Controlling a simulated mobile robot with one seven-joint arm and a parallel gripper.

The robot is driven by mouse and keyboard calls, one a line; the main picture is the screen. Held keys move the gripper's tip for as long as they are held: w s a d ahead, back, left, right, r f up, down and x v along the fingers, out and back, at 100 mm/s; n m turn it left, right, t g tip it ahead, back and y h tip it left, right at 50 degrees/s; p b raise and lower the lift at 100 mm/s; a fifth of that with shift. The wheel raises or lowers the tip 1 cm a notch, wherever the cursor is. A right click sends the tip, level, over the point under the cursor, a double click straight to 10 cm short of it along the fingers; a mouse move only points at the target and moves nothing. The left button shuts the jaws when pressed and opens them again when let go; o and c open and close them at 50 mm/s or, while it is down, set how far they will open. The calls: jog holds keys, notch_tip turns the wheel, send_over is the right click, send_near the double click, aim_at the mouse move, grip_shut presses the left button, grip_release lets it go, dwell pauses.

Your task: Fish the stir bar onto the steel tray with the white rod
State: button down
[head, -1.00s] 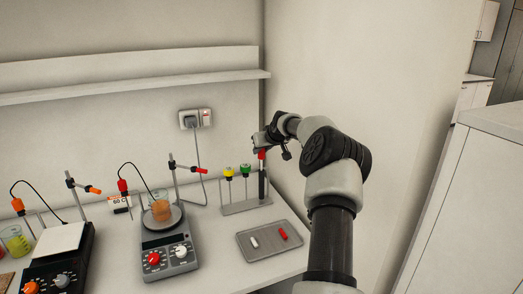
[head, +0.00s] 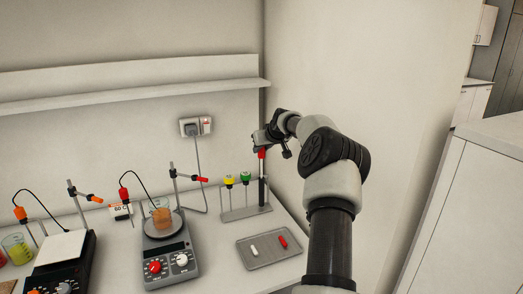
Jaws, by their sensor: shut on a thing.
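My gripper (head: 262,146) is at the back right, above the rod rack, shut on a red-topped rod (head: 262,154). A dark shaft is below the red top, over the rack's right end; I cannot tell whether it is clear of the rack. A white rod cannot be singled out. The steel tray (head: 246,264) lies at the front right of the bench. A white capsule-shaped bar (head: 254,250) and a red one (head: 283,242) lie on it. A beaker of orange liquid (head: 160,216) stands on the middle hotplate (head: 168,262); no stir bar is discernible inside.
The rack (head: 232,214) also holds yellow-topped (head: 229,180) and green-topped (head: 246,177) rods. A probe on a cable (head: 124,194) and a clamp stand (head: 175,185) are by the beaker. Another hotplate (head: 60,246) is at left. A shelf (head: 130,95) runs above.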

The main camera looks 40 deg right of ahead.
jog(key=shift+r+p, duration=1.1)
jog(key=shift+r, duration=4.65)
jog(key=shift+f, duration=0.1)
